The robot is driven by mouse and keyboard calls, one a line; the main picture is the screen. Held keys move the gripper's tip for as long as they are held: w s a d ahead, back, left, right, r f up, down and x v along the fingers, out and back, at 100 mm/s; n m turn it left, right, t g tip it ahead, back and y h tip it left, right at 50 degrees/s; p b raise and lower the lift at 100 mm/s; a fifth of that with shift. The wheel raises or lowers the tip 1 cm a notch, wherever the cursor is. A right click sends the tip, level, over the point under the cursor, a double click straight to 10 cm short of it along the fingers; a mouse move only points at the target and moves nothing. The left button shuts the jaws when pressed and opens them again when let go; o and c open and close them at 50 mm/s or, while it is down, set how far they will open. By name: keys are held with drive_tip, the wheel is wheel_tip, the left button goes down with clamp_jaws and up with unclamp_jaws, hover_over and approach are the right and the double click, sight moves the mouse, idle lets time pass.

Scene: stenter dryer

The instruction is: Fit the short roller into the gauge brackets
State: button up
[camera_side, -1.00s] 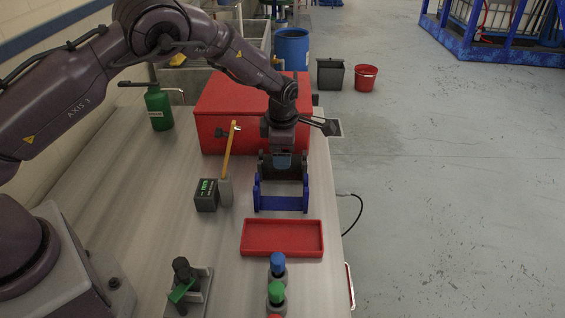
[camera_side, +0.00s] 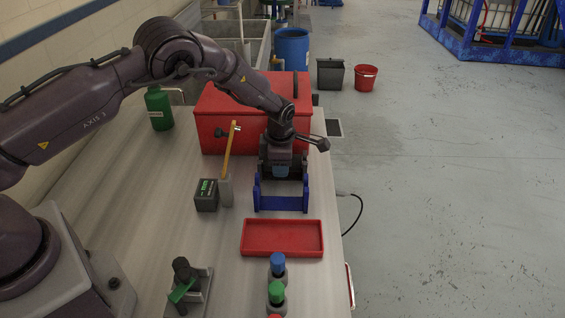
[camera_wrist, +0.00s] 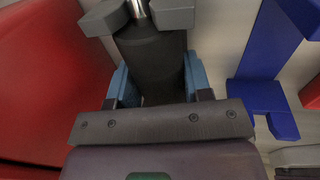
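My gripper (camera_wrist: 157,84) points down, with a blue pad on each side of a dark roller (camera_wrist: 152,45) in the wrist view. The pads lie close along the roller's sides; I cannot tell whether they press on it. A bright metal shaft end (camera_wrist: 138,8) shows between two arms of a grey bracket (camera_wrist: 172,14). In the side view my gripper (camera_side: 282,171) is low, just behind an empty blue bracket stand (camera_side: 281,205). The blue stand also shows at the right of the wrist view (camera_wrist: 262,92). The roller's other end is hidden.
A big red box (camera_side: 235,100) stands close behind my gripper. A red tray (camera_side: 282,251) lies in front of the blue stand. A dark meter (camera_side: 206,196) and a grey holder (camera_side: 226,191) with a yellow-handled tool stand left. Capped bottles (camera_side: 277,270) stand nearer.

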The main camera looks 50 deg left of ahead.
drive_tip(key=shift+c, duration=0.6)
wheel_tip(320, 180, up, 9)
drive_tip(key=shift+r, duration=0.1)
drive_tip(key=shift+a+r, duration=0.15)
drive_tip(key=shift+r, duration=0.1)
drive_tip(key=shift+a+r+g+h, duration=0.1)
drive_tip(key=shift+a+g+h, duration=0.2)
drive_tip(key=shift+a+f, duration=0.2)
drive_tip(key=shift+a, duration=0.05)
drive_tip(key=s+d+g+h, duration=0.5)
drive_tip(key=s+d, duration=0.1)
drive_tip(key=d, duration=0.2)
drive_tip(key=shift+s+r+g+h, duration=0.2)
drive_tip(key=shift+s+g+h, duration=0.2)
drive_tip(key=shift+d, duration=0.1)
